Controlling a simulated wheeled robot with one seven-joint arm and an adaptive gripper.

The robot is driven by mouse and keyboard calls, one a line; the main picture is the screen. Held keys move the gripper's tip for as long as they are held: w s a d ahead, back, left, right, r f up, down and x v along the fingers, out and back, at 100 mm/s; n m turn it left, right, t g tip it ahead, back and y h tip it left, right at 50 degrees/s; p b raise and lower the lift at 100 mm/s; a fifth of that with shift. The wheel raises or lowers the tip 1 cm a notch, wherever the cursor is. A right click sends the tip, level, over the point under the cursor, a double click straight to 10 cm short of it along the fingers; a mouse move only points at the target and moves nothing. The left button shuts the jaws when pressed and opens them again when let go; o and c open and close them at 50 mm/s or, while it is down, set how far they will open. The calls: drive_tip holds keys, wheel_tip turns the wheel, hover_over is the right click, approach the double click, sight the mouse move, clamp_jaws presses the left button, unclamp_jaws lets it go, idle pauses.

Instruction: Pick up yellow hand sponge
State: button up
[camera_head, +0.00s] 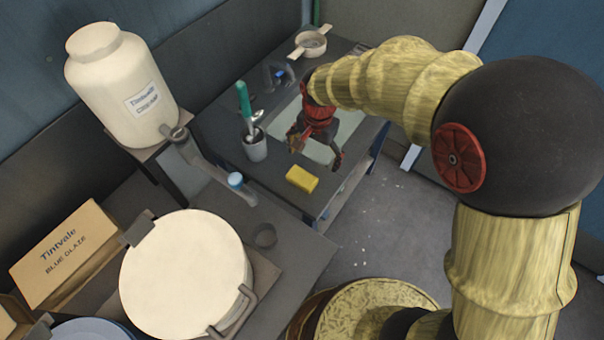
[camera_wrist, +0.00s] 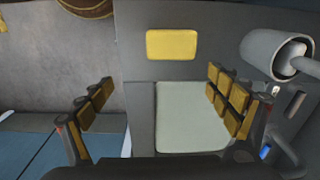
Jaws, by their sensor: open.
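The yellow hand sponge (camera_head: 301,179) lies flat on the dark table near its front edge in the head view. In the wrist view the sponge (camera_wrist: 172,45) is a yellow block at the top middle, beyond my fingertips. My gripper (camera_head: 315,158) is open and empty above the table, behind the sponge in the head view. In the wrist view its two padded fingers (camera_wrist: 163,93) are spread wide, with a pale panel and grey table visible between them. The fingers do not touch the sponge.
A grey cup (camera_head: 255,146) with a green-handled tool stands left of my gripper; the cup (camera_wrist: 275,55) is right of the sponge in the wrist view. A strainer (camera_head: 311,43) sits at the back. A large white jug (camera_head: 122,85) and a round white lid (camera_head: 185,272) are left.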

sight(303, 175)
drive_tip(key=shift+m+g, duration=0.3)
drive_tip(key=shift+m, duration=0.1)
drive_tip(key=a+f, duration=0.1)
drive_tip(key=f, duration=0.3)
drive_tip(key=a+f, duration=0.1)
drive_tip(key=f, duration=0.1)
drive_tip(key=shift+a+f, duration=0.2)
drive_tip(key=shift+a, duration=0.15)
drive_tip(key=f, duration=0.1)
drive_tip(key=f+b, duration=0.1)
drive_tip(key=f, duration=0.3)
drive_tip(key=shift+a+b, duration=0.25)
drive_tip(key=shift+b, duration=0.1)
drive_tip(key=c, duration=0.3)
drive_tip(key=c, duration=0.7)
drive_tip(key=shift+c, duration=0.2)
